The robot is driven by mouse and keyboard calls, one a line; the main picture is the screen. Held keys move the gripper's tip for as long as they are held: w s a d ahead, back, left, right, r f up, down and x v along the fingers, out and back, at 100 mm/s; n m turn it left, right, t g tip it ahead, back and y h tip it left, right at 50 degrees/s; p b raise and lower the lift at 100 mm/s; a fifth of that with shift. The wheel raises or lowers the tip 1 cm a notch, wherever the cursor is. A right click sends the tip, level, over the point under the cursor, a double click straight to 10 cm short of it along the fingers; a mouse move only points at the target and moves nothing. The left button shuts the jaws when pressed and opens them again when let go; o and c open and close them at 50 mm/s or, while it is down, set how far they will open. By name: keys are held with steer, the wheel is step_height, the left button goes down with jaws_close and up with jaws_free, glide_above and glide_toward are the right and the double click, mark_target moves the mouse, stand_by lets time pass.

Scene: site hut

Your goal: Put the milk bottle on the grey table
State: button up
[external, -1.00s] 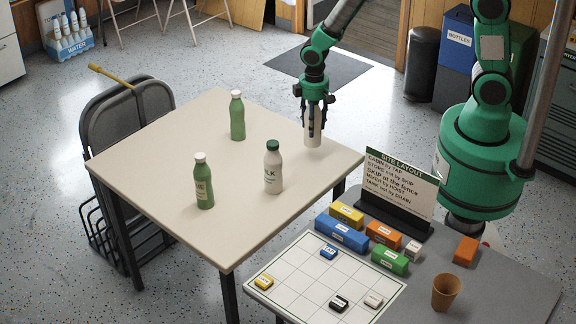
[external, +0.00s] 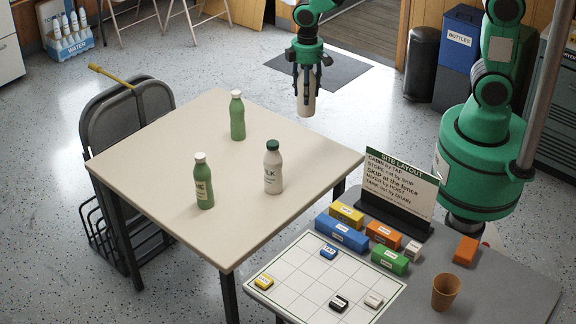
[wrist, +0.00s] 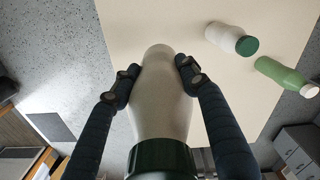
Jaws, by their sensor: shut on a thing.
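My gripper (external: 307,78) is shut on a white bottle (external: 307,104), held upright in the air near the cream table's far right edge. In the wrist view the held bottle (wrist: 163,105) has a dark green cap and shows no readable label. Another white bottle (external: 273,170), green-capped with letters "LK" showing, stands on the cream table (external: 240,235). Two green bottles with white caps also stand there, one at the back (external: 237,117) and one at the front left (external: 204,183). The grey table (external: 500,290) is at the lower right.
The grey table carries a white grid board (external: 290,290), several coloured blocks, a site layout sign (external: 400,185) and a brown cup (external: 446,292). Its front right part looks clear. A dark folding chair (external: 125,120) stands left of the cream table.

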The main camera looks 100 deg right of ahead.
steer(key=w+a+n, duration=0.2)
steer(key=w+a, duration=0.1)
steer(key=a, duration=0.4)
steer(key=w+a+n, duration=0.2)
steer(key=w+a, duration=0.2)
steer(key=a, duration=0.3)
steer(key=s+a+n+b, duration=0.2)
steer(key=a+n, duration=0.9)
steer(key=a, duration=3.1)
step_height(320, 180, down, 11)
steer(key=shift+w, duration=0.35)
steer(key=shift+f+b, duration=0.75)
steer(key=shift+f, duration=1.75)
steer(key=shift+f, duration=0.1)
steer(key=shift+f+b, duration=0.55)
steer(key=shift+f, duration=1.85)
